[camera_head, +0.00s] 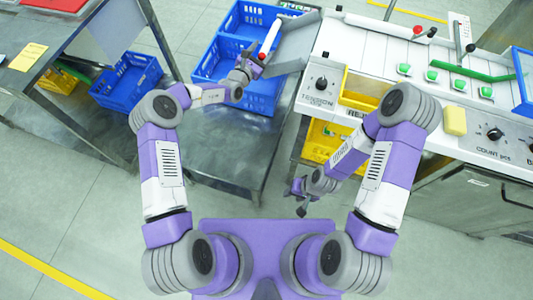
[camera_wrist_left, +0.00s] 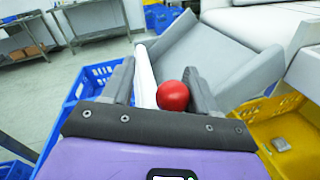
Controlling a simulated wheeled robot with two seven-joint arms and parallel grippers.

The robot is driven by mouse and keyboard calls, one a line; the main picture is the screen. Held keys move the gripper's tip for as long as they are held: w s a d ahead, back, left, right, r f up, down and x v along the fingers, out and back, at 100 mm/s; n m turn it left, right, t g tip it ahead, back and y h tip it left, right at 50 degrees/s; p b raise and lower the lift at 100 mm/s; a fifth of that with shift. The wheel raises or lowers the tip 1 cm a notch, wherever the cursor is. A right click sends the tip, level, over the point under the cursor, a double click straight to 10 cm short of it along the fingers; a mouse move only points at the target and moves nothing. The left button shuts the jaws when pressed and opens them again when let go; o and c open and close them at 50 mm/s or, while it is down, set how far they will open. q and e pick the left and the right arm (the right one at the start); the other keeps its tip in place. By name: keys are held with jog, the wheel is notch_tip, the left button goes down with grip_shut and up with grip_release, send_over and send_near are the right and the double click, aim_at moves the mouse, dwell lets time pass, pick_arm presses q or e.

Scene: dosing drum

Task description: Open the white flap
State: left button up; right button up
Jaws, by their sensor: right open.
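The white flap (camera_head: 271,37) shows in the head view as a narrow white strip beside the grey chute, above the blue crate. Its red ball knob (camera_head: 262,56) is at the near end. My left gripper (camera_head: 254,66) is at this knob. In the left wrist view, the red knob (camera_wrist_left: 172,95) and the white flap (camera_wrist_left: 145,76) lie between the two dark fingers of my left gripper (camera_wrist_left: 160,85). I cannot tell whether both fingers press on them. My right gripper (camera_head: 299,198) is open and empty, low in front of the machine.
The grey chute (camera_head: 292,42) is right of the flap. A blue crate (camera_head: 262,95) stands on the metal table (camera_head: 225,150) below. The white machine (camera_head: 335,45) carries green parts, knobs and a yellow bin (camera_head: 360,88).

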pick_arm(q)
jog(key=shift+w+a+f+n+b, duration=0.2)
jog(key=shift+a+n+b, duration=0.35)
jog(key=shift+b, duration=0.5)
jog(key=p+v, duration=0.4)
jog(key=v, duration=0.4)
jog(key=s+d+f+m+g+h, duration=0.3)
jog(key=s+d+f+m+g, duration=0.4)
jog(key=s, duration=0.4)
jog(key=s+f+m+g+y, duration=0.1)
jog(key=s+f+m+g, duration=0.2)
jog(key=s, duration=0.4)
jog(key=s+f+m+g+y+p, duration=0.1)
jog(key=s+f+m+g, duration=0.3)
jog(key=s, duration=0.4)
jog(key=shift+g+p, duration=0.3)
